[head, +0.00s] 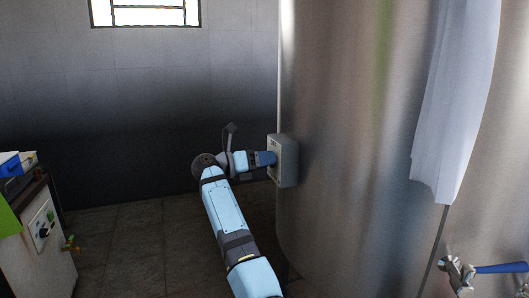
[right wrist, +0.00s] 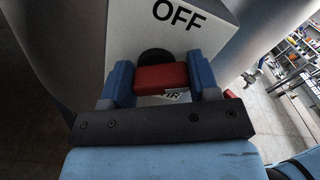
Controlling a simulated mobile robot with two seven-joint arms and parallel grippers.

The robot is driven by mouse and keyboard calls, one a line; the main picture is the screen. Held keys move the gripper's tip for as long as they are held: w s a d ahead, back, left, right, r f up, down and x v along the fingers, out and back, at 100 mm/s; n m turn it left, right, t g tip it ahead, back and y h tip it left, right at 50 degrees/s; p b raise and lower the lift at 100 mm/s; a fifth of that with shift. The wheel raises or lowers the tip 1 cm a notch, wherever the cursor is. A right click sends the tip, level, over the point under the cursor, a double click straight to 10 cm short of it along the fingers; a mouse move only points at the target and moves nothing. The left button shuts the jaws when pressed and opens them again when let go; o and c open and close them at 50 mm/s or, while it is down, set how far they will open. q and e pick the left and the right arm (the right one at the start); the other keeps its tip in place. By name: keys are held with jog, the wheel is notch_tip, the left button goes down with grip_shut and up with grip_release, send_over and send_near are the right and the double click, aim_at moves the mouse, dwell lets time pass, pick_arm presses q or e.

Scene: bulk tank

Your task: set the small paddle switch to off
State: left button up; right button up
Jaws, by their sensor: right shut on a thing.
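The small paddle switch (right wrist: 160,77) shows in the right wrist view as a red block in front of a black round base. It is on the pale face of a switch box (right wrist: 120,38), with the word OFF above it and a partly covered label below it. In the head view the grey switch box (head: 287,160) is on the side of the steel tank. My right gripper (head: 271,159) reaches it from the left and hides the paddle there. In the right wrist view its blue fingers stand either side of the paddle, shut on it. My left gripper is out of view.
The large steel tank (head: 350,120) fills the right half, with a white cloth (head: 455,110) hanging on it and a blue-handled valve (head: 490,268) low at the right. A cabinet (head: 45,240) stands at the left. The floor (head: 130,240) between looks clear.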

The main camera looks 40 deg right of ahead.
jog(key=n+p, duration=0.2)
jog(key=shift+r+n+p, duration=0.25)
jog(key=shift+n+p, duration=0.1)
jog(key=shift+n, duration=0.05)
jog(key=n+p, duration=0.3)
jog(key=shift+w+n+p, duration=0.15)
jog(key=shift+n+p, duration=0.15)
jog(key=n+p, duration=0.3)
jog(key=shift+f, duration=0.1)
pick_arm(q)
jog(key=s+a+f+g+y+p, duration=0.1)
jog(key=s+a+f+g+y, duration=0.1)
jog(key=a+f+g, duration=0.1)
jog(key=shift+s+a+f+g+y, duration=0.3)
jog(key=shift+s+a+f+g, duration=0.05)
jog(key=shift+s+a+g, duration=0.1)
pick_arm(e)
jog(key=shift+w+f+n, duration=0.1)
jog(key=shift+n, duration=0.8)
pick_arm(q)
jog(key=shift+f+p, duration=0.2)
jog(key=shift+p, duration=0.1)
pick_arm(e)
jog(key=shift+f+n, duration=0.1)
jog(key=shift+n, duration=0.2)
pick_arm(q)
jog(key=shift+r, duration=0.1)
